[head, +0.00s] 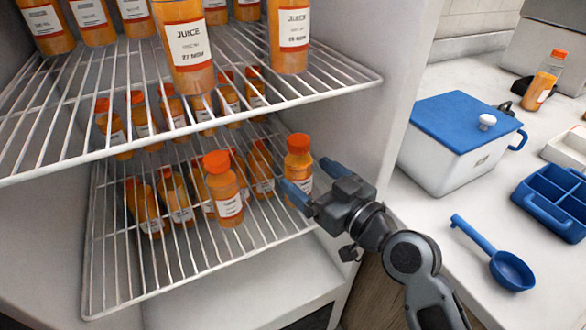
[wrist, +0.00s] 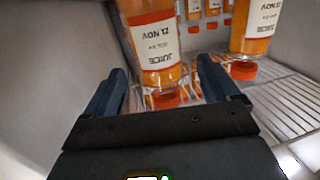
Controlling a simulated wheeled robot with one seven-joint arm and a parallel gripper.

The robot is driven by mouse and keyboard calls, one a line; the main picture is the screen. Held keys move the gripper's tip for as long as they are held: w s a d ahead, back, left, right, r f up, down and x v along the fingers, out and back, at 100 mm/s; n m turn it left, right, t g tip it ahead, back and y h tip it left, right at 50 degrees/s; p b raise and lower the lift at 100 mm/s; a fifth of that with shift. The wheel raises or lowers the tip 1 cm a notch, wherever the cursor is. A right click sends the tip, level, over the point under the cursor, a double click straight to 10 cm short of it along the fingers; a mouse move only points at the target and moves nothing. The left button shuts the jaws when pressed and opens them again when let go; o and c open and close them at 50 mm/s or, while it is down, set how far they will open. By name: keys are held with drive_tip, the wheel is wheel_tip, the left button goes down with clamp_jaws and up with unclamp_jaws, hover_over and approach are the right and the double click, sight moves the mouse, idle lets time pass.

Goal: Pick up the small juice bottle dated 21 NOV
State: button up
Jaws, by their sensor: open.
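A small orange juice bottle (head: 297,165) with an orange-red cap stands at the right front of the lower wire shelf. In the wrist view the bottle (wrist: 153,40) appears upside down, its white label reading JUICE and 21 NOV. My gripper (head: 307,173) is open, its blue fingers at this bottle in the head view. In the wrist view the gripper (wrist: 162,66) has one finger on each side of the bottle's cap end. I cannot tell whether either finger touches it. One finger and the label are partly hidden in the head view.
Another small bottle (head: 223,190) stands to the left, with several more behind. Larger bottles (head: 188,45) stand on the upper wire shelf (head: 340,82) above. The fridge wall (head: 385,100) is close on the right. Outside are a blue-lidded box (head: 450,170) and a blue ladle (head: 510,270).

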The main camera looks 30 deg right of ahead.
sight(292, 160)
drive_tip(key=p+x, duration=0.1)
drive_tip(key=x, duration=0.4)
drive_tip(key=shift+w+r+p, duration=0.15)
drive_tip(key=shift+r+p, duration=0.05)
drive_tip(key=shift+p, duration=0.2)
drive_tip(key=shift+w+a+f, duration=0.1)
drive_tip(key=shift+w, duration=0.3)
drive_tip(key=c, duration=1.3)
